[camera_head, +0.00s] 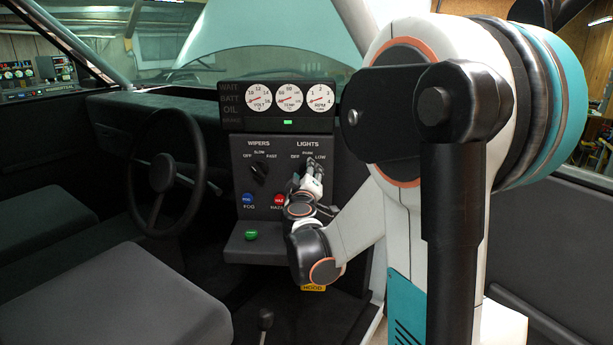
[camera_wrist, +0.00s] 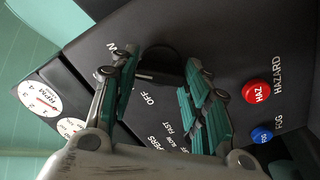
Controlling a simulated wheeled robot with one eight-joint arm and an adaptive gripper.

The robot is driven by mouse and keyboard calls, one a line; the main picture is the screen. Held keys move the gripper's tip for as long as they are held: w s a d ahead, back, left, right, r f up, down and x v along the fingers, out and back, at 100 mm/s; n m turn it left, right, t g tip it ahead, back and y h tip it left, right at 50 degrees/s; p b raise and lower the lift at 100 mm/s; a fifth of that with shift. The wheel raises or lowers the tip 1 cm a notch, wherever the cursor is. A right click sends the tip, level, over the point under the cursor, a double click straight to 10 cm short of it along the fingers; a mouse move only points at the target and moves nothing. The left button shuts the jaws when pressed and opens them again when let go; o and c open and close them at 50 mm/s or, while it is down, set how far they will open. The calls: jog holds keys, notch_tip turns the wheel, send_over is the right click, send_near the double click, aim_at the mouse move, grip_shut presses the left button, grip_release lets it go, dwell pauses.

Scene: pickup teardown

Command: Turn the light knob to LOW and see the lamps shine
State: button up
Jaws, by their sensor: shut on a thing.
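The light knob (camera_wrist: 160,62) is a dark round knob on the dash panel, seen between my fingers in the wrist view. In the head view my gripper (camera_head: 311,181) reaches the panel under the LIGHTS label (camera_head: 307,144) and hides most of the knob. The OFF, PARK and LOW marks stand around it. No lamps show in either view.
The wiper knob (camera_head: 259,172) is left of my gripper. Below are the blue fog button (camera_head: 247,199) and red hazard button (camera_head: 279,200); the hazard button is close to my wrist. Gauges (camera_head: 290,96) and a lit green indicator (camera_head: 288,122) are above. The steering wheel (camera_head: 163,173) is left.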

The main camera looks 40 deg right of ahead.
jog(key=o, duration=1.1)
jog(key=shift+c, duration=0.2)
jog(key=v, duration=1.2)
